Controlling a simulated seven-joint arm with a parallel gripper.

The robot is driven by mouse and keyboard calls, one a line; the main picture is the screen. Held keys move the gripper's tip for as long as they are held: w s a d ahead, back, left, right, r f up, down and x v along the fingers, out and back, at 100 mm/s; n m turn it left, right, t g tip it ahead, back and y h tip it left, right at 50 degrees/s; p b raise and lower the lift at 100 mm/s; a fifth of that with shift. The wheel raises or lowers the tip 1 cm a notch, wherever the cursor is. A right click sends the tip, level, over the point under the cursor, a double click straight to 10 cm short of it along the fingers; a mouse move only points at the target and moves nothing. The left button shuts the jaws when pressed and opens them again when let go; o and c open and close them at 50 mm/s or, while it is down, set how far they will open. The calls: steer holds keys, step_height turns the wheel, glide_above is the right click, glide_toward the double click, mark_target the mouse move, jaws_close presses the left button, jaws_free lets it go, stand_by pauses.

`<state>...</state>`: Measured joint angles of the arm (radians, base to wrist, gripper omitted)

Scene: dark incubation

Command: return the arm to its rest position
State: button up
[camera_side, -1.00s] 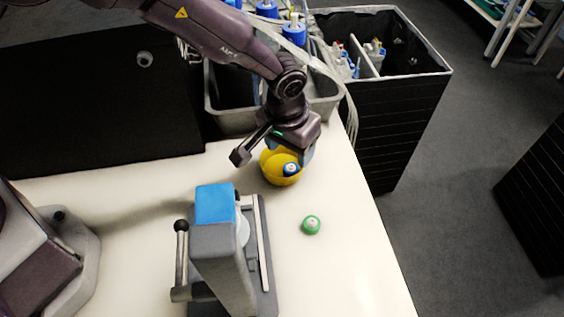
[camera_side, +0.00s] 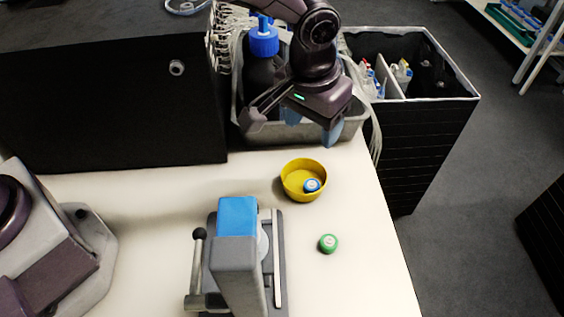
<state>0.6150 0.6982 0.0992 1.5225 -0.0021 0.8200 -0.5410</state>
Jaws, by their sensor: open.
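My gripper (camera_side: 311,127) hangs at the upper middle of the side view, above and behind a yellow bowl (camera_side: 293,192). Its blue-grey fingers point down and stand apart, with nothing seen between them. The yellow bowl stands on the white table and holds a small blue-rimmed round piece (camera_side: 312,186). A small green-rimmed round piece (camera_side: 328,243) lies on the table in front of the bowl, to the right. My gripper touches none of these.
A grey device with a blue top (camera_side: 237,216) and a lever stands front middle. A grey tray (camera_side: 352,128) with a blue-capped bottle (camera_side: 264,42) is behind my gripper. A large black box (camera_side: 100,100) fills the back left. A black bin (camera_side: 425,120) stands right.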

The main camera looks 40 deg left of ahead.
steer(key=s+a+r+t, duration=0.2)
steer(key=s+a+r, duration=0.7)
steer(key=s+a, duration=0.2)
steer(key=s+a+r+t, duration=0.2)
steer(key=s+a+r, duration=0.6)
steer(key=s+a, duration=0.3)
steer(key=shift+s+a+r, duration=0.25)
steer(key=shift+a+r, duration=0.1)
steer(key=shift+a, duration=0.85)
